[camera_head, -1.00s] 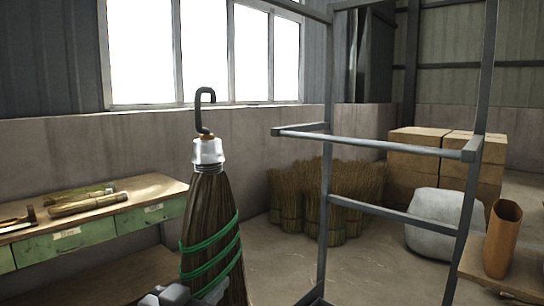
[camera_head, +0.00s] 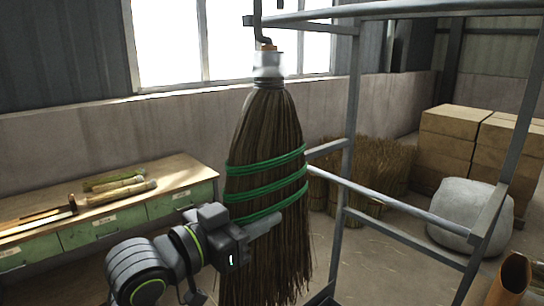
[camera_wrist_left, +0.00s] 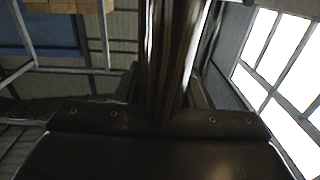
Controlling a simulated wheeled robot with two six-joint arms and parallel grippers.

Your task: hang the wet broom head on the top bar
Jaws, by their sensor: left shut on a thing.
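The broom head (camera_head: 265,130) hangs upright with its bristles down, bound by several green cords, with a white collar and a dark hook on top. My left gripper (camera_head: 262,228) is shut on it at the lower bristles, below the cords. In the left wrist view the brown bristles (camera_wrist_left: 172,60) stand between the fingers. The rack's top bar (camera_head: 400,10) is at the upper edge of the head view. The hook (camera_head: 262,32) is close to the bar's left end in the picture; its upper end is cut off, and I cannot tell whether it touches. My right gripper is not in view.
The rack's lower bar (camera_head: 400,208) and posts stand right of the broom head. A workbench (camera_head: 180,172) with tools is at the left. Straw bundles (camera_head: 375,165), cardboard boxes (camera_head: 455,135) and a grey sack (camera_head: 462,205) are behind the rack. A brown tube (camera_head: 512,275) is at lower right.

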